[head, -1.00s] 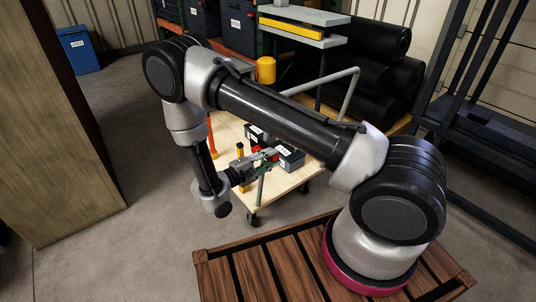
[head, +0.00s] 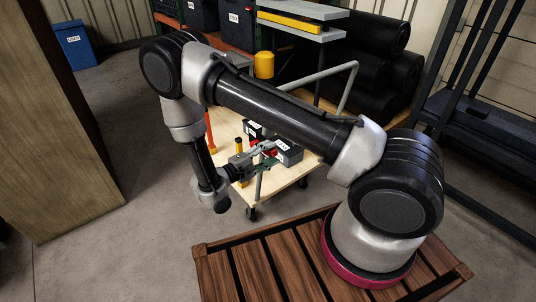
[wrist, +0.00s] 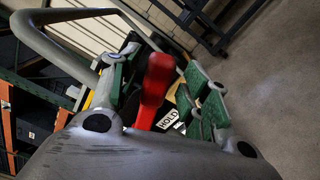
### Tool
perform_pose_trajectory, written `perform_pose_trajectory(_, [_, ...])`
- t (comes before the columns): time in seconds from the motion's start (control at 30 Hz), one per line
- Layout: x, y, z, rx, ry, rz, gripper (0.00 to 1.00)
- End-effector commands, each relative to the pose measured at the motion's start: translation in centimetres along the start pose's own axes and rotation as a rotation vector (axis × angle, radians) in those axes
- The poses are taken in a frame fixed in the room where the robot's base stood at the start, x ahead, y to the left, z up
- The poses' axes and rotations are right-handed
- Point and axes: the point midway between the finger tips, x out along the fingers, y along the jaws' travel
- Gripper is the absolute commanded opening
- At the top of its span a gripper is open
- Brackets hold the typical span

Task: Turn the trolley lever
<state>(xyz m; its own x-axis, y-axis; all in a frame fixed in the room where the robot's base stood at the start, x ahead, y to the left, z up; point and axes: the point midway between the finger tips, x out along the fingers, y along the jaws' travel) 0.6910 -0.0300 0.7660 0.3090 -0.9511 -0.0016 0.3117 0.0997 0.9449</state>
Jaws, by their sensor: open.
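The trolley (head: 285,181) has a pale wooden deck and a grey tube handle. Its red lever (wrist: 154,88) stands in the gap between the green-padded fingers in the wrist view, its rounded end toward the top. My gripper (head: 268,154) is open, low over the deck beside two dark boxes. The fingers also show either side of the lever in the wrist view (wrist: 160,92). I cannot tell whether either pad touches it. In the head view only a small bit of red shows by the fingers. The lever's base is hidden in the wrist view.
A dark box (head: 290,154) with a white label sits right of the gripper. A yellow-topped post (head: 239,146) stands just left. The grey handle (head: 354,85) rises behind. Black rolls (head: 375,75) lie at the back. Floor left of the trolley is clear.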

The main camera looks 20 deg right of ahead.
Motion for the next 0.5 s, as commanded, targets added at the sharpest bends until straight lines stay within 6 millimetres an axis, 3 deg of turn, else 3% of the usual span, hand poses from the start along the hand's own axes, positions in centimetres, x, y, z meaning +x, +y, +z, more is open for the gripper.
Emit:
perform_pose_trajectory(0.17, [-1.1,0.1,-0.1,0.001,0.004,0.002,0.46])
perform_pose_trajectory(0.5, [-8.3,0.0,-0.1,0.002,0.005,0.001,0.46])
